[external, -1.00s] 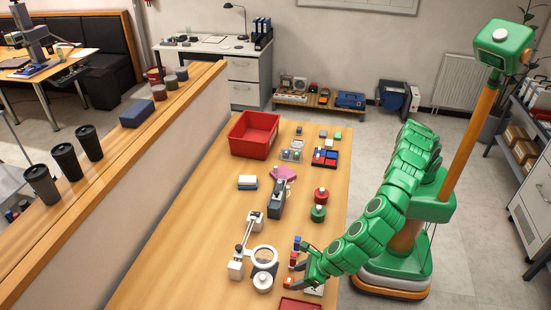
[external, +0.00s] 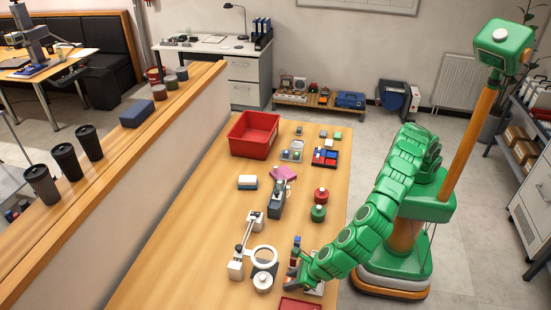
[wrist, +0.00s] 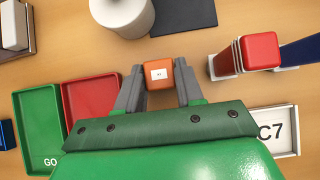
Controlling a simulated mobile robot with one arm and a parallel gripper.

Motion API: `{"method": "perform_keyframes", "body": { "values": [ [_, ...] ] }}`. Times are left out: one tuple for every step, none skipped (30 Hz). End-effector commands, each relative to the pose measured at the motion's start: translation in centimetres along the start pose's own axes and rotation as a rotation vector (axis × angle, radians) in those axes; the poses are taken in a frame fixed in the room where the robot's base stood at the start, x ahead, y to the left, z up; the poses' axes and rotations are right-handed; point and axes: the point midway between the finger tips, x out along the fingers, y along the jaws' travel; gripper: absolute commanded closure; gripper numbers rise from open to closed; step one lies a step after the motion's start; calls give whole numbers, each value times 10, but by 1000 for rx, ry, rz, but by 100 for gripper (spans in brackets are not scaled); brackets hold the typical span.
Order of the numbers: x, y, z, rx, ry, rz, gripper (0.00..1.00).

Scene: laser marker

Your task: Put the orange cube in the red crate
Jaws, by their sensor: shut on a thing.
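The orange cube (wrist: 158,73) sits between my two fingertips in the wrist view, with a small white label on its top face. My gripper (wrist: 160,83) is shut on it, one finger on each side. In the external view my gripper (external: 292,281) is low over the near right part of the table, and the cube is mostly hidden by the fingers there. The red crate (external: 247,151) stands at the far left end of the table, well away from my gripper, and it is open at the top.
A red-topped block in a holder (wrist: 260,50) stands close to the right of my fingers. A C7 plate (wrist: 272,131) lies at the right, and green (wrist: 38,125) and red (wrist: 92,98) trays lie at the left. A ring-topped stand (external: 265,258) and a grey device (external: 276,200) stand along the table.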

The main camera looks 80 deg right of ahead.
Motion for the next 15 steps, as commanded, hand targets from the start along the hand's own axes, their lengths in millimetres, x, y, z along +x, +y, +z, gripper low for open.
{"method": "perform_keyframes", "body": {
  "values": [
    [0, 0, 0, 0, 0, 0, 92],
    [0, 0, 0, 0, 0, 0, 97],
    [0, 0, 0, 0, 0, 0, 97],
    [0, 0, 0, 0, 0, 0, 97],
    [0, 0, 0, 0, 0, 0, 97],
    [0, 0, 0, 0, 0, 0, 97],
    [0, 0, 0, 0, 0, 0, 97],
    [0, 0, 0, 0, 0, 0, 97],
    [-1, 0, 1, 0, 0, 0, 97],
    [-2, 0, 1, 0, 0, 0, 97],
    [-2, 0, 2, 1, -1, 0, 97],
    [-4, 0, 4, 1, -1, 0, 97],
    [-6, 0, 6, 1, -1, 0, 97],
    [-8, 0, 7, 1, -2, 0, 97],
    [-12, 0, 10, 1, -2, 1, 97]
  ]
}}
